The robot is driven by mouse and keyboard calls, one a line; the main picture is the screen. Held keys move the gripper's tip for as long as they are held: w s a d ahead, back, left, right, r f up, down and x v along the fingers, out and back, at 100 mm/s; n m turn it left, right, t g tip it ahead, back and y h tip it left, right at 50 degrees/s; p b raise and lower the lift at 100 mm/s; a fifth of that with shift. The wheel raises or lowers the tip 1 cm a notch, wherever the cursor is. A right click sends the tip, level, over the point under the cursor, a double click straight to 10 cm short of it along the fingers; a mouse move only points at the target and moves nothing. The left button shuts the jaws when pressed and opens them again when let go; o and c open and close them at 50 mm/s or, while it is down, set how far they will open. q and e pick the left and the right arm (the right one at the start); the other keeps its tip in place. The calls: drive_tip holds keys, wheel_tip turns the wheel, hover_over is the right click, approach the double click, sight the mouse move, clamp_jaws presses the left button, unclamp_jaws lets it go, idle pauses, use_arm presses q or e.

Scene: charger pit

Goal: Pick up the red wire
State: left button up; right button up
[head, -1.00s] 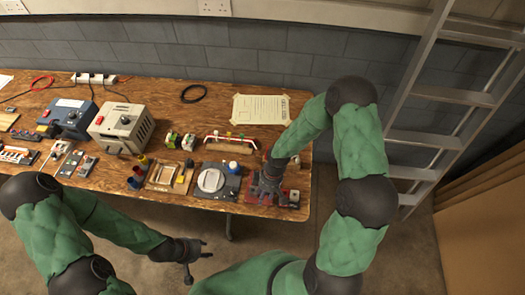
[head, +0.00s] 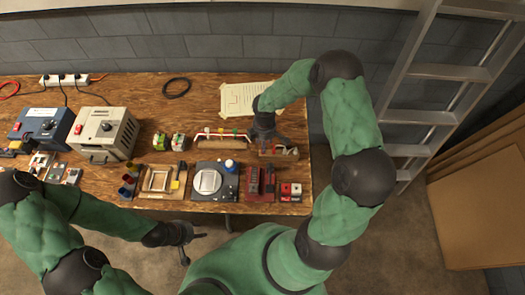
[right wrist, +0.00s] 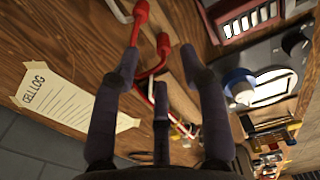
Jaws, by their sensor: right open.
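The red wire (right wrist: 150,80) shows in the right wrist view with red plugs (right wrist: 163,44) at its upper end. It runs beside a wooden rack and passes between my right gripper's fingers, which hide parts of it. My right gripper (right wrist: 160,66) is open with its fingers spread around the wire, not closed on it. In the head view my right gripper (head: 270,140) is over the right end of the wire rack (head: 222,144) and hides what lies under it. My left gripper (head: 194,246) is open and empty, off the table's front edge.
A paper sheet (head: 238,97) lies behind the rack. A black cable coil (head: 176,88) lies at the back. A ladder (head: 425,105) stands on the right.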

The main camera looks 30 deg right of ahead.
drive_tip(key=f, duration=0.2)
drive_tip(key=f+b, duration=0.1)
drive_tip(key=f, duration=0.2)
drive_tip(key=shift+a+f, duration=0.2)
drive_tip(key=shift+f, duration=0.15)
clamp_jaws()
